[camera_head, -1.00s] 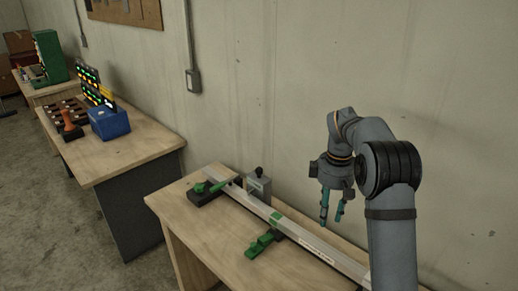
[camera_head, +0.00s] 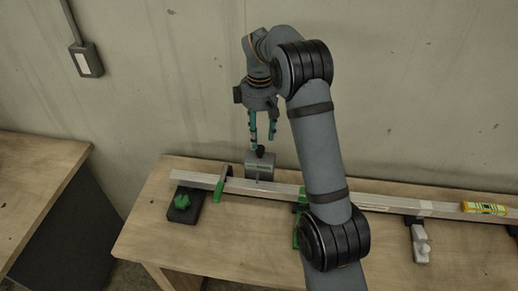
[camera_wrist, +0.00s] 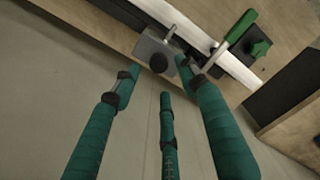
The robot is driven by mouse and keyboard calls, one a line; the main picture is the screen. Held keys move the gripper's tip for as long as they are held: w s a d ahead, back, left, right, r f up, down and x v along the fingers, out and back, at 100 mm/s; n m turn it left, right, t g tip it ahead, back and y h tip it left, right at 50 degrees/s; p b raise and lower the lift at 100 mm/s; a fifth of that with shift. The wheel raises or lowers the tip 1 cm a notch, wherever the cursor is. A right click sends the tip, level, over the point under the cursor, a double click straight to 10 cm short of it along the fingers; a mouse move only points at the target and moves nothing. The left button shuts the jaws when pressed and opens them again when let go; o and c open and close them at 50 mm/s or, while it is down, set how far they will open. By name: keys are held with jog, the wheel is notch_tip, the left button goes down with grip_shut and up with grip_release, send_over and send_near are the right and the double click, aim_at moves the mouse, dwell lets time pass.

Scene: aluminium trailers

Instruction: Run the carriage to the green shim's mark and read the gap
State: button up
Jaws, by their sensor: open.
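A long pale metal rail (camera_head: 270,187) lies along the bench. The carriage, a grey block (camera_head: 262,170) with a black knob, sits at the rail's back edge toward its left end. It also shows in the wrist view (camera_wrist: 150,44), knob facing the camera. My gripper (camera_head: 263,140) is open and empty, fingers pointing down, just above the knob. In the wrist view its fingers (camera_wrist: 160,82) are spread below the block in the picture. A green patch (camera_head: 302,194) shows on the rail beside my arm, which partly hides it; I cannot tell whether it is the shim or its mark.
A green-handled clamp (camera_head: 221,184) crosses the rail left of the carriage, near a black block with a green knob (camera_head: 183,202). A pale clamp (camera_head: 420,243) and a yellow spirit level (camera_head: 485,208) are at right. The wall stands close behind.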

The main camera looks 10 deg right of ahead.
aim_at(259, 147)
notch_tip(259, 147, down, 6)
jog(key=shift+d+f+p, duration=0.1)
jog(key=shift+d+p, duration=0.05)
jog(key=shift+p, duration=0.3)
jog(key=shift+w+a+f, duration=0.1)
jog(key=shift+a+f, duration=0.1)
jog(key=shift+f, duration=0.1)
jog(key=shift+c, duration=1)
grip_shut()
